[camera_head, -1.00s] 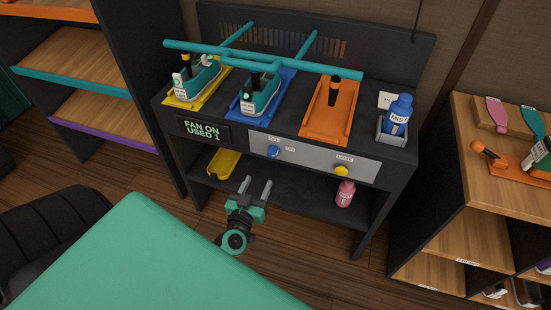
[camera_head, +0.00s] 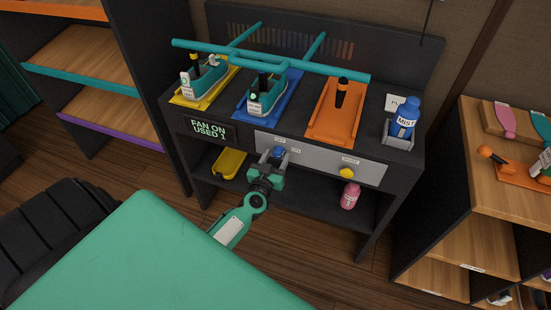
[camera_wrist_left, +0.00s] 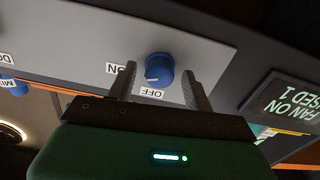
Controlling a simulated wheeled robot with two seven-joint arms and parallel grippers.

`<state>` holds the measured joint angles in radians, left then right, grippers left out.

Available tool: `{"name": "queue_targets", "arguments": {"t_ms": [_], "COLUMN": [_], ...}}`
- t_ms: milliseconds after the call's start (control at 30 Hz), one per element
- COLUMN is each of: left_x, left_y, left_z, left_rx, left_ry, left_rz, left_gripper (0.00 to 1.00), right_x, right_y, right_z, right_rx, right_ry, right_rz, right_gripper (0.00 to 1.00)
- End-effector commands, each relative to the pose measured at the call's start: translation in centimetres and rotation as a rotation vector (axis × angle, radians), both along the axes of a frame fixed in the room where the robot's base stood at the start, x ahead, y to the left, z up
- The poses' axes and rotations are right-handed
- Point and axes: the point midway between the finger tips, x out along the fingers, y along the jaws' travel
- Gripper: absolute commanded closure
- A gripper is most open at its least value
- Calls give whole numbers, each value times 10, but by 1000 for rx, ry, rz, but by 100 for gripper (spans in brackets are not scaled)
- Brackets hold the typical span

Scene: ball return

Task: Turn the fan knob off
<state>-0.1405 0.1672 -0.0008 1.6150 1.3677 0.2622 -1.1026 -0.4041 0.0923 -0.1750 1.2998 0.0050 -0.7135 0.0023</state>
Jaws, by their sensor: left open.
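The blue fan knob (camera_head: 278,151) sits on the grey panel (camera_head: 318,160) on the front of the black stand. In the left wrist view the knob (camera_wrist_left: 159,69) lies between the fingers, with ON and OFF labels beside it and a white mark on its face. My left gripper (camera_head: 275,155) is open, its fingers on either side of the knob; I cannot tell whether they touch it. The display (camera_head: 208,129) reads "FAN ON USED 1". My right gripper is not in view.
Teal pipes (camera_head: 270,60) run above the yellow, blue and orange trays on top. A blue mist bottle (camera_head: 404,118) stands at the right. A pink bottle (camera_head: 350,196) and yellow tray (camera_head: 229,163) are on the lower shelf.

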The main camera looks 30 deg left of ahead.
Motion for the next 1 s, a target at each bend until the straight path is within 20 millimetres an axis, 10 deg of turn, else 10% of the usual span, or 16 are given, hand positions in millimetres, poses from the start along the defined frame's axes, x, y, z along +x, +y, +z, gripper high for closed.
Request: {"name": "queue_targets", "arguments": {"t_ms": [133, 367, 1000], "left_x": [0, 0, 0], "left_y": [0, 0, -1], "left_z": [0, 0, 1], "left_rx": [0, 0, -236], "left_ry": [0, 0, -57], "left_rz": [0, 0, -1], "left_gripper": [50, 93, 93], "right_x": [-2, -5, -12], "right_y": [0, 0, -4], "right_z": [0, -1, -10], "right_rx": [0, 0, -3], "right_ry": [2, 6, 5], "right_rz": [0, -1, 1], "right_gripper": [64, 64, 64]}}
